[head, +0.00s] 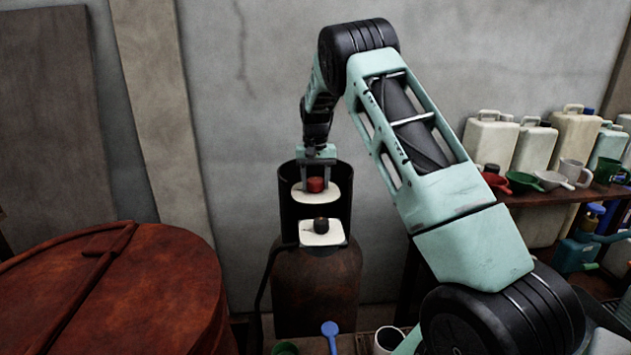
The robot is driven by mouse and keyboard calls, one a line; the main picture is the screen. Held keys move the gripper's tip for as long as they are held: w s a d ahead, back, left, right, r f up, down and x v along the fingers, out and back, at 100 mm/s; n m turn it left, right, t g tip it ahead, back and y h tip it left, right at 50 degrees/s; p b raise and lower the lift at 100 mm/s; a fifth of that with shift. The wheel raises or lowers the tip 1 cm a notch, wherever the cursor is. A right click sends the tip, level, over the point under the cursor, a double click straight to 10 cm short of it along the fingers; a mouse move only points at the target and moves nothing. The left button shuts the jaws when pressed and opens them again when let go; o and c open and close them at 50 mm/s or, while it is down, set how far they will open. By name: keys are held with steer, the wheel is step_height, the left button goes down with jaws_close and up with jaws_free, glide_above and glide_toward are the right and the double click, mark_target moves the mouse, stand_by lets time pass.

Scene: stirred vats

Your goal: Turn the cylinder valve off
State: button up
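A dark rusty gas cylinder (316,285) stands upright against the wall, with a dark open-fronted collar (342,215) around its top. A red valve knob (315,185) sits inside the collar above a pale plate (301,197). My gripper (316,184) reaches down into the collar from above. Its two fingers are on either side of the red knob. I cannot tell whether they press on it. A dark round knob (320,224) shows lower at the front, on a second pale plate (334,239).
A large rusty vat lid (150,290) fills the lower left. A dark hose runs down the cylinder's left side.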

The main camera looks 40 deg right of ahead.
mark_target(316, 179)
steer(key=o, duration=0.4)
steer(key=shift+r, duration=0.15)
step_height(316, 179, up, 17)
steer(key=b, duration=0.3)
steer(key=shift+r, duration=0.1)
stand_by(0.3)
